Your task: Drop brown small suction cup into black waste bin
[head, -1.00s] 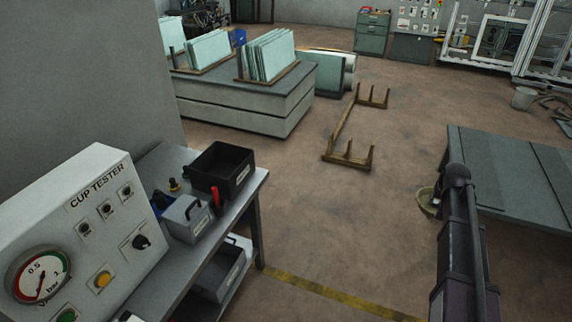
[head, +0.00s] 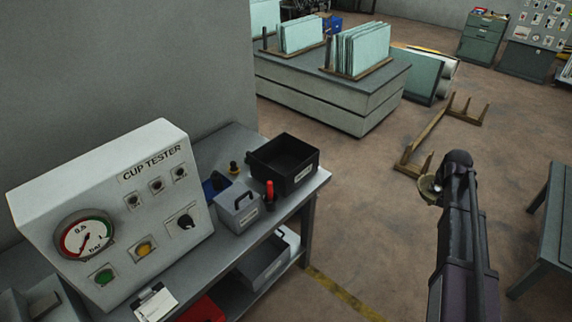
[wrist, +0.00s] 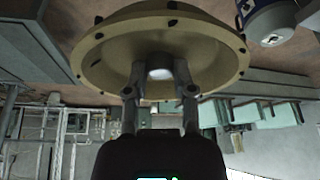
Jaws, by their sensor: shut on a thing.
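My gripper (wrist: 160,78) is shut on a tan-brown round suction cup (wrist: 108,62). The cup is dish-shaped, with dark spots around its rim. In the head view part of the cup (head: 427,188) shows at the left of my dark gripper, over open floor. A black open-topped box (head: 301,178) with a pale label stands on the bench at the left, well apart from my gripper. I cannot read its label or tell whether it is the waste bin. Its floor is partly hidden.
The bench (head: 318,180) carries a cup tester (head: 70,190), a grey box (head: 238,212), a red-topped item (head: 269,192) and a small brassy piece (head: 234,167). A wooden rack (head: 410,155) lies on the floor. A table (head: 556,225) stands at right.

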